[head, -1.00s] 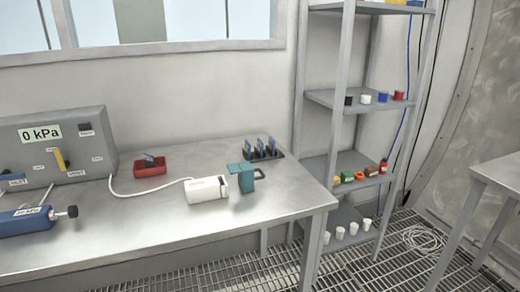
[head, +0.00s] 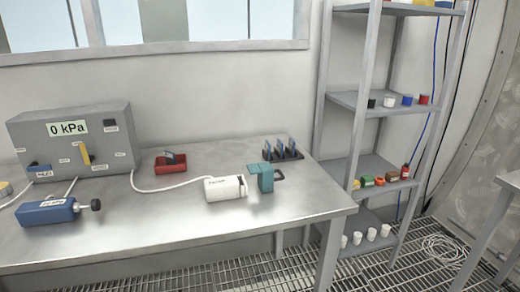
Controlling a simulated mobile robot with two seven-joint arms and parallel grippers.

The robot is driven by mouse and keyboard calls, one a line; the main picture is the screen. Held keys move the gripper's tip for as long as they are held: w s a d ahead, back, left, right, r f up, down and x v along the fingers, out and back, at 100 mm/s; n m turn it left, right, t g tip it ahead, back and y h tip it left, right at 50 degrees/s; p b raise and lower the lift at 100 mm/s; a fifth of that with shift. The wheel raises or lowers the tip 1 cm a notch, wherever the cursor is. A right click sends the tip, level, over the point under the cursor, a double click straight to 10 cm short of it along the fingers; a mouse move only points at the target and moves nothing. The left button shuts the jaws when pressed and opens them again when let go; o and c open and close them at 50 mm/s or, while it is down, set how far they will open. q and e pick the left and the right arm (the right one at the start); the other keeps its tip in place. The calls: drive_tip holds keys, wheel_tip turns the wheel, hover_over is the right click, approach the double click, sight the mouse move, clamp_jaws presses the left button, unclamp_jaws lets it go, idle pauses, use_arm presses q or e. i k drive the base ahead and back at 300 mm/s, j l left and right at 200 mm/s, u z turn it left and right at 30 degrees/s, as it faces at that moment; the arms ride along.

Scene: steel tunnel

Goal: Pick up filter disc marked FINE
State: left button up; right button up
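No disc with a readable FINE mark shows. Several small blue-topped upright pieces stand in a dark rack (head: 283,156) at the back right of the steel table; whether they are filter discs I cannot tell. A teal holder (head: 262,179) with a dark handle stands beside a white cylinder (head: 225,188) on the table. Neither of my grippers is in the head view.
A grey box (head: 80,143) reading 0 kPa and a blue cylinder (head: 47,213) occupy the table's left side. The table front (head: 180,230) is bare. A shelf rack (head: 368,105) with coloured caps, small containers and white cups stands at right. Coiled cable (head: 445,249) lies on the grating.

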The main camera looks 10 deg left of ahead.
sight(281, 145)
drive_tip(key=i+l+u, duration=0.1)
drive_tip(key=l+u, duration=0.25)
drive_tip(key=i+l+u, duration=0.1)
drive_tip(key=u, duration=0.25)
drive_tip(key=l+u, duration=0.15)
drive_tip(key=l, duration=0.25)
drive_tip(key=i+l+u, duration=0.1)
drive_tip(key=l, duration=0.35)
drive_tip(key=i+l+u, duration=0.1)
drive_tip(key=l, duration=1.45)
drive_tip(key=i+u, duration=0.05)
